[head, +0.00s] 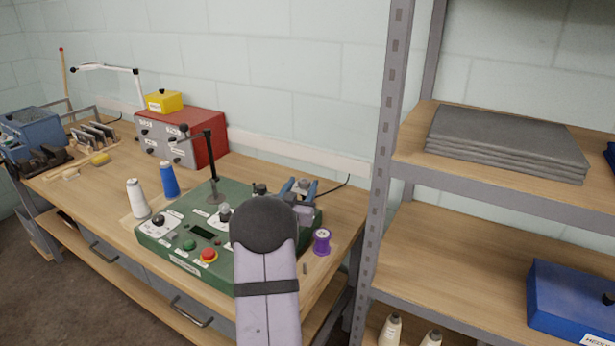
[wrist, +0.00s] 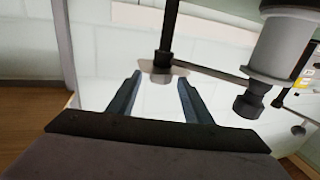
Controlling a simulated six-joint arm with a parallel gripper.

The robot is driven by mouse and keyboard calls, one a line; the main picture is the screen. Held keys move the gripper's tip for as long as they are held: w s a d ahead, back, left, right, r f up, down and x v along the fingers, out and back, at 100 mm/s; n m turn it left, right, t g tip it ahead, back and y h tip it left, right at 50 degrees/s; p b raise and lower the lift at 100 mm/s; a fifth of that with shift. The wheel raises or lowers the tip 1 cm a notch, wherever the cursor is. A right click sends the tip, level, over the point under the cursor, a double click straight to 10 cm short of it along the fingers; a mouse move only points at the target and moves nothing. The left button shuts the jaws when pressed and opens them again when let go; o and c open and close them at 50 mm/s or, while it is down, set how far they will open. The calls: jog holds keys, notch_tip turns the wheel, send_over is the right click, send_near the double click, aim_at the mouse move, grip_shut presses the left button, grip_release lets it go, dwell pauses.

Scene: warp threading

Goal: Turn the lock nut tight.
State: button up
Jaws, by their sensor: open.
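My gripper (wrist: 160,79) is open in the wrist view, its two blue-grey fingers apart with nothing held. A dark upright rod with a thicker dark collar (wrist: 163,58) and a paler piece at its end shows in line with the gap between the fingertips. Whether it is between them or beyond them I cannot tell. A grey cylinder with a dark faceted knob (wrist: 250,104) is right of the fingers. I cannot tell which part is the lock nut. In the head view my gripper (head: 300,184) is over the back right of the green machine (head: 160,250), partly hidden by my arm.
A tall dark post (head: 210,165) rises from the machine. White (head: 138,198) and blue (head: 169,180) thread spools stand at its left, a purple spool (head: 322,241) at its right. A red cabinet (head: 205,137) stands behind. A metal shelf (head: 480,180) closes off the right.

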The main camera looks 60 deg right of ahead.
jog(key=p+x, duration=0.2)
jog(key=x, duration=0.4)
jog(key=shift+d, duration=0.35)
jog(key=shift+w, duration=0.15)
jog(key=c, duration=1.1)
jog(key=shift+g, duration=0.3)
jog(key=shift+s+r+m+g+h, duration=0.1)
jog(key=shift+s+m+g+h, duration=0.05)
jog(key=shift+m+g, duration=0.4)
jog(key=shift+s+m+g+h, duration=0.1)
jog(key=shift+m+g+h, duration=0.05)
jog(key=shift+m+g, duration=0.4)
jog(key=shift+o, duration=0.2)
jog(key=shift+s+m+g, duration=0.25)
jog(key=shift+m+g, duration=0.15)
jog(key=shift+g, duration=0.5)
